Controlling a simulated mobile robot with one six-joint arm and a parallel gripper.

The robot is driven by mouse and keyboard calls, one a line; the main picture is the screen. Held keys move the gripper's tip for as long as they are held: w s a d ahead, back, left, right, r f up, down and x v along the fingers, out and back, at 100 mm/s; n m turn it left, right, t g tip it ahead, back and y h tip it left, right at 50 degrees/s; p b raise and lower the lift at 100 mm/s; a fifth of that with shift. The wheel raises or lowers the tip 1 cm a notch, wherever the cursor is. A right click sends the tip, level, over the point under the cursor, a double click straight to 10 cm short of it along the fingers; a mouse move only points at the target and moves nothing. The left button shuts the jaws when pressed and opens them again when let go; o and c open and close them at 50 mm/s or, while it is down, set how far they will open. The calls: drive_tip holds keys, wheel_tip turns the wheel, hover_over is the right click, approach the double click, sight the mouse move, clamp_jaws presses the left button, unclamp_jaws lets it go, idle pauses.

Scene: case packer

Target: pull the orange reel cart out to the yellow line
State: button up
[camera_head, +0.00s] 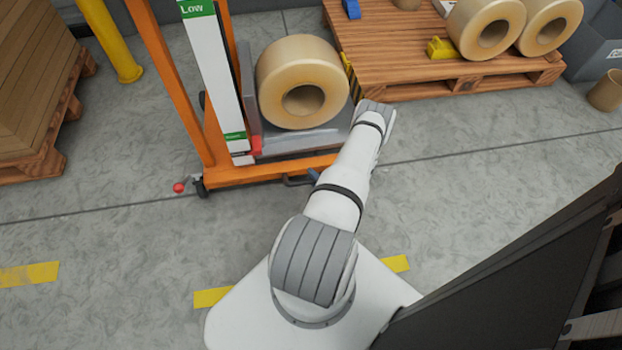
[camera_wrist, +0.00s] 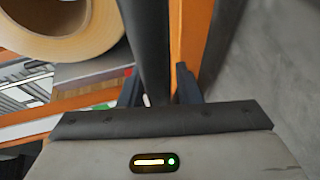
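The orange reel cart (camera_head: 270,174) stands beyond my base, carrying a big tan reel (camera_head: 301,80) on a grey platform. A dark handle (camera_head: 296,181) shows at its front lower beam. The yellow line (camera_head: 212,297) is a broken floor stripe nearer to me, partly hidden by my base; the cart is beyond it. My gripper (camera_wrist: 158,75) is mostly hidden behind my arm in the head view. In the wrist view its blue fingers are apart, on either side of a dark bar (camera_wrist: 149,45) beside the orange frame, with small gaps showing. The reel (camera_wrist: 62,28) is at upper left.
A wooden pallet (camera_head: 420,70) with more reels stands just right of the cart. A stacked pallet (camera_head: 35,85) and a yellow post (camera_head: 112,42) are at left. The floor between cart and line is clear apart from my arm and base. A dark structure fills the lower right.

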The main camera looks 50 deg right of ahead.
drive_tip(key=shift+o, duration=0.9)
drive_tip(key=shift+d, duration=0.1)
drive_tip(key=p+v, duration=0.2)
drive_tip(key=v, duration=0.5)
drive_tip(key=shift+s+p, duration=0.3)
drive_tip(key=shift+s, duration=0.1)
